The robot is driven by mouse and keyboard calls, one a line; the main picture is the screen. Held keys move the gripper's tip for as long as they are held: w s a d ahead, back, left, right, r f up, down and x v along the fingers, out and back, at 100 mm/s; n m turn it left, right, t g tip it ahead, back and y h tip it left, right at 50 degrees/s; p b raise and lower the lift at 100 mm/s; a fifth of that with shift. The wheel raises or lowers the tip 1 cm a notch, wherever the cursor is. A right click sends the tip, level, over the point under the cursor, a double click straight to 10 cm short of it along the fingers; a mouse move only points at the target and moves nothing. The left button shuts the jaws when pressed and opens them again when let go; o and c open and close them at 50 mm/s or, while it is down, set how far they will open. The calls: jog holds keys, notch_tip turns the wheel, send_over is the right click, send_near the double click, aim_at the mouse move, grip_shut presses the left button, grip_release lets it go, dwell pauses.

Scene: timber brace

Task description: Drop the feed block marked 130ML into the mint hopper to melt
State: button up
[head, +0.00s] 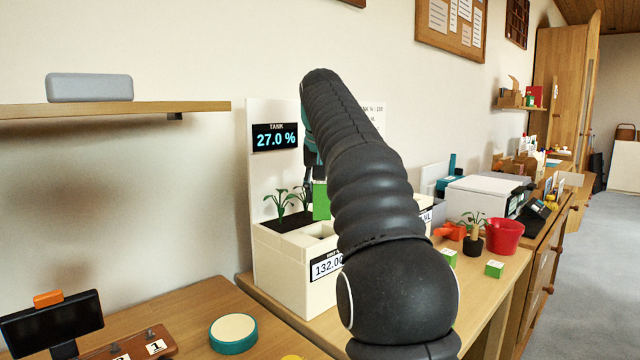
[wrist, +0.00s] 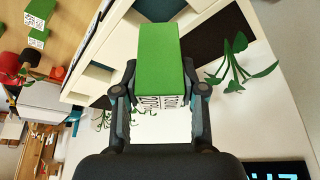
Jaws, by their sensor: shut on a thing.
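My gripper (wrist: 160,92) is shut on a green block (wrist: 158,55). The same held block (head: 320,200) shows in the head view, above the cream planter unit (head: 282,268), partly hidden by my arm. The block has white labels with dark print on its near face; I cannot read them surely. The unit has a recessed opening (head: 320,230) in its top, beside a dark soil bed with seedlings (head: 290,205). I cannot tell which part is the mint hopper. Its tank display (head: 275,136) reads 27.0 %. My arm hides the unit's right part.
Two more green blocks (head: 494,268) (head: 449,257) sit on the bench at right, near a red pot (head: 504,236) and a dark potted plant (head: 471,240). A printer-like white box (head: 485,198) stands behind. A round teal-rimmed disc (head: 233,333) lies in front at left.

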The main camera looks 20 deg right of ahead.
notch_tip(320, 180, down, 5)
jog(key=shift+a+r+b, duration=0.1)
jog(key=shift+r+b, duration=0.1)
jog(key=shift+b, duration=0.3)
jog(key=shift+f+b, duration=0.8)
jog(key=shift+f, duration=0.05)
jog(key=o, duration=1.3)
jog(key=v, duration=1.2)
